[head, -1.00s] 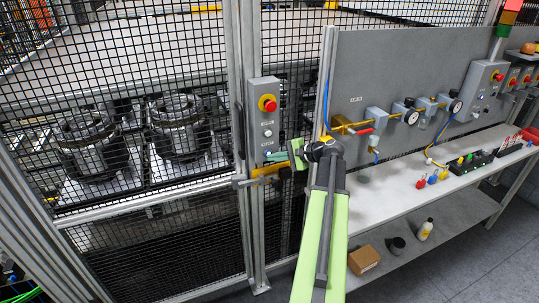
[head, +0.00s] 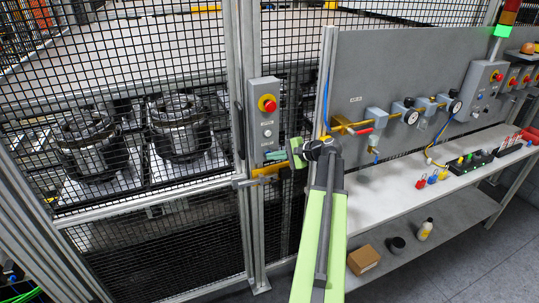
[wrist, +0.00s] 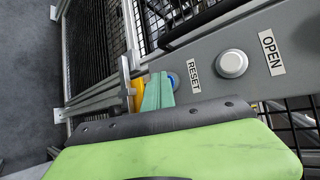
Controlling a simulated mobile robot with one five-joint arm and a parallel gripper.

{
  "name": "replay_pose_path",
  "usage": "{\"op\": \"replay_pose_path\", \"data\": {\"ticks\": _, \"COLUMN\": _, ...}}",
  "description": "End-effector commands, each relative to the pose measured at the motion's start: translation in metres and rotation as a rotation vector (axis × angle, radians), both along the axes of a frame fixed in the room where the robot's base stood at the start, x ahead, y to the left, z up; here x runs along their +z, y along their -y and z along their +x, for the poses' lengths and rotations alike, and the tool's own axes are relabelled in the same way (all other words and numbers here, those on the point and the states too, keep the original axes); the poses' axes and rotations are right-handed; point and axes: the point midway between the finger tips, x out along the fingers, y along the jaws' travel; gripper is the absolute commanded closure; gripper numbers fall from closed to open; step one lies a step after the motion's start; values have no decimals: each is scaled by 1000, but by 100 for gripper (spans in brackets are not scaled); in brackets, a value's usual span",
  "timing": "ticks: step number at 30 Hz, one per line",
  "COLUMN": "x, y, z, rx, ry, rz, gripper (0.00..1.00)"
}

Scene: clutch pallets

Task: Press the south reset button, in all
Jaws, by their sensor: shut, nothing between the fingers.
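The grey control box (head: 264,120) on the fence post carries a red stop button on yellow and a white button (wrist: 232,63) between the labels OPEN and RESET. The blue reset button (wrist: 174,79) sits beyond the RESET label (wrist: 194,75), partly hidden behind my fingers in the wrist view. My gripper (head: 275,155) is shut and empty, its teal fingertips (wrist: 158,88) at the lower end of the box, over or against the blue button. I cannot tell how far the button is pressed in.
A yellow latch handle (head: 266,171) lies just below my fingers. Mesh fence stands left of the post, with round clutch parts (head: 180,128) behind it. At right is a bench (head: 400,189) with valves and gauges. The stack light (head: 502,31) shows green.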

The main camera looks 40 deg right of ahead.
Motion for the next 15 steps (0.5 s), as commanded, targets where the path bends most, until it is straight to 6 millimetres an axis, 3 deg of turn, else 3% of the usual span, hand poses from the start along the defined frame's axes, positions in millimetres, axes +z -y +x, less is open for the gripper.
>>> {"op": "replay_pose_path", "data": {"ticks": 15, "x": 0, "y": -7, "z": -17, "rx": -1, "ry": 1, "rz": 0, "gripper": 100}}
